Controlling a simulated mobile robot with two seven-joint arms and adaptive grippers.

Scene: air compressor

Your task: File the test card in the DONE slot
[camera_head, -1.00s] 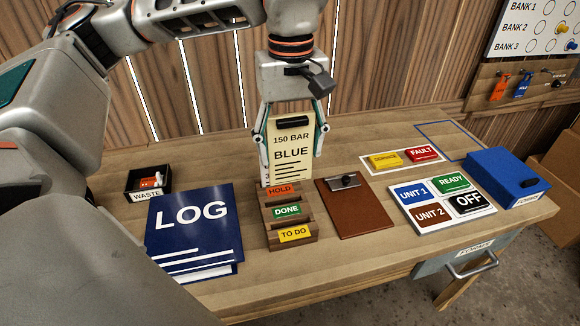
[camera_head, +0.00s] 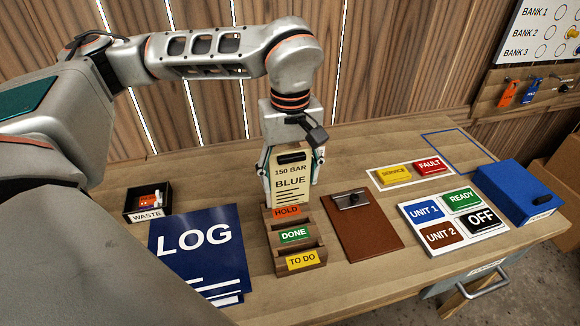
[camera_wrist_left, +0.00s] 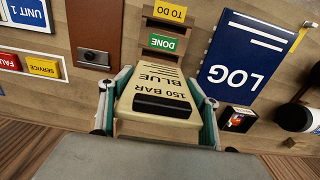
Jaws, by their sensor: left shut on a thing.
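The test card (camera_head: 290,182) is a cream card reading "150 BAR BLUE" with a black bar at its top. My left gripper (camera_head: 291,172) is shut on it, a finger at each side. The card stands roughly upright at the back of the wooden rack (camera_head: 322,243), behind the orange HOLD label (camera_head: 286,212). Its lower edge is hidden there, so I cannot tell whether it sits in a slot. The green DONE label (camera_head: 294,234) is on the middle step, with the yellow TO DO label (camera_head: 303,260) in front. The left wrist view also shows the card (camera_wrist_left: 160,90). My right gripper is not in view.
A blue LOG book (camera_head: 200,250) lies left of the rack, with a WASTE box (camera_head: 148,214) behind it. A brown clipboard (camera_head: 375,235) lies close on the right. Sign plates (camera_head: 455,222) and a blue box (camera_head: 516,192) are farther right.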

